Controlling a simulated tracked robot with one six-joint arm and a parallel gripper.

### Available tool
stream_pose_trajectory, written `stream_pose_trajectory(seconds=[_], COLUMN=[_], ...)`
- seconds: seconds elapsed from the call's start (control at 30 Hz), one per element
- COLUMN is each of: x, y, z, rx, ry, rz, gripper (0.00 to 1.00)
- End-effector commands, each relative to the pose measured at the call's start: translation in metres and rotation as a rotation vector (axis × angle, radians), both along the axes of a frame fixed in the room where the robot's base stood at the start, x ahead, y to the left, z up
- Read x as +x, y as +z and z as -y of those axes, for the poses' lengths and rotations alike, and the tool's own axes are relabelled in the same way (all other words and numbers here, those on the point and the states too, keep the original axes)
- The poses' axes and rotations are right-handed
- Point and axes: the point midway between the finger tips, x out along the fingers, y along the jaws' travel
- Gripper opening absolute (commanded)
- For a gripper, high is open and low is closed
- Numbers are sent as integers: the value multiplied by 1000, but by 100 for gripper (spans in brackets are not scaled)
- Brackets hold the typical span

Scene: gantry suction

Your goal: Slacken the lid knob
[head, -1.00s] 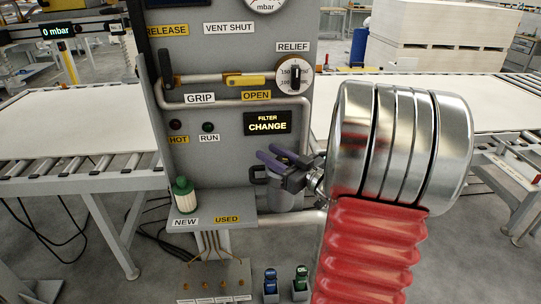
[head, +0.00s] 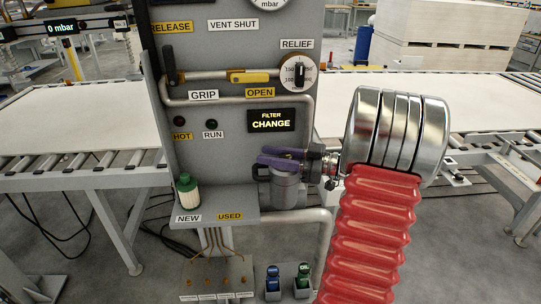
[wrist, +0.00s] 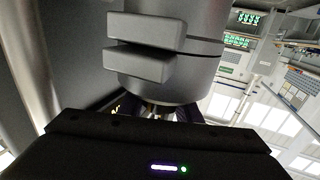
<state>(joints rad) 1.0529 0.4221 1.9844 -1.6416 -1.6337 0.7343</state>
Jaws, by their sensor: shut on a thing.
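My gripper (head: 268,158), with purple fingers, reaches in from the right at the top of the canister. Its fingers lie almost level and are shut on the lid knob, which they hide. In the wrist view the canister (wrist: 170,72) fills the upper middle, with two block-like lugs on its side. Only bits of the purple fingers (wrist: 188,114) show beneath it there.
A green-capped filter (head: 188,192) stands at the NEW label; the spot by USED is bare. A pipe with a yellow valve handle (head: 249,76) and the relief dial (head: 299,73) are above. Blue (head: 273,281) and green (head: 303,279) bottles stand below. The display (head: 271,121) reads FILTER CHANGE.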

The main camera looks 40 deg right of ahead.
Motion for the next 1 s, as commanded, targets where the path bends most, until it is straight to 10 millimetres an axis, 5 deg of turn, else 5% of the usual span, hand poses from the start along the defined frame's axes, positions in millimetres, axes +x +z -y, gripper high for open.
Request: stream_pose_trajectory(seconds=[0.57, 0.6, 0.83, 1.0], x=[0, 0, 0, -1], y=[2, 2, 1, 1], z=[1, 1, 0, 0], rx=[-3, -3, -2, -1], ry=[44, 43, 46, 47], rz=[4, 4, 3, 2], gripper=[8, 33, 49, 49])
